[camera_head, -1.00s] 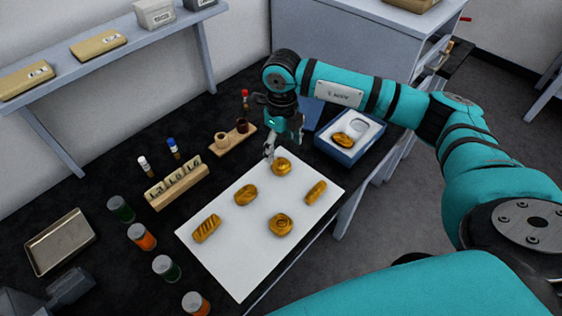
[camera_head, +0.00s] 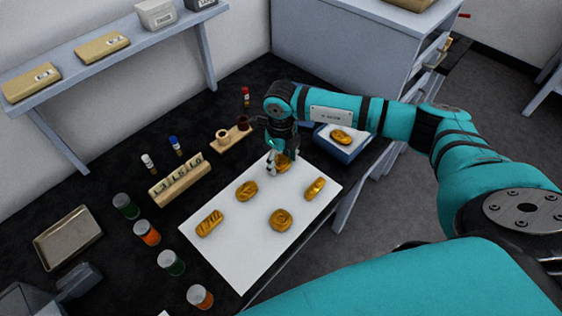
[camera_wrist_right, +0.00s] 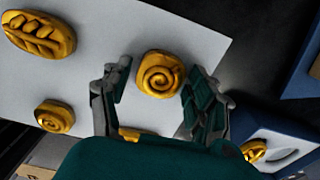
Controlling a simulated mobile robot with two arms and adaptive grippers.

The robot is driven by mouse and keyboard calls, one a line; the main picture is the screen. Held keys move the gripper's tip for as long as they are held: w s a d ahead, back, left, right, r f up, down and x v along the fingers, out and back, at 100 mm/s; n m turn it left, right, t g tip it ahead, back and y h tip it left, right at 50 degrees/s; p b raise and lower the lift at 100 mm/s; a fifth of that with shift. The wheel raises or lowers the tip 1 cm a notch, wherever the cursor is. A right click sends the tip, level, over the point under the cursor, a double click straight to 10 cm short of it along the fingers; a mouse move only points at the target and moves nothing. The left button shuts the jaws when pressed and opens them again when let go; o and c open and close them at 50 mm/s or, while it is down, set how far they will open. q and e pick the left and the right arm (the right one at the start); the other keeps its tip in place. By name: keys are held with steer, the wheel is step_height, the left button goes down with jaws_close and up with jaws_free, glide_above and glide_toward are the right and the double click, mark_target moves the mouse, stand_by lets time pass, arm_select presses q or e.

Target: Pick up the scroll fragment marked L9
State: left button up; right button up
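A round gold fragment with a spiral scroll (camera_head: 284,161) lies near the far corner of the white sheet (camera_head: 236,262). In the right wrist view the scroll fragment (camera_wrist_right: 160,76) sits between the fingertips. My right gripper (camera_head: 272,168) is open above it; the right wrist view shows the spread fingers (camera_wrist_right: 156,68) on both sides of the fragment, with gaps visible. In the head view the gripper hides part of the fragment. No L9 mark is legible. My left gripper is not in view.
Other gold fragments lie on the sheet: a rosette (camera_head: 281,220), an oval (camera_head: 247,191), a ridged one (camera_head: 209,223) and a narrow one (camera_head: 315,188). A blue box (camera_head: 345,156) holding a gold piece is right of the gripper. A labelled wooden rack (camera_head: 180,181) stands left.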

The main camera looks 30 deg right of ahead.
steer(key=c, duration=0.7)
steer(key=shift+o, duration=0.2)
steer(key=shift+r, duration=0.15)
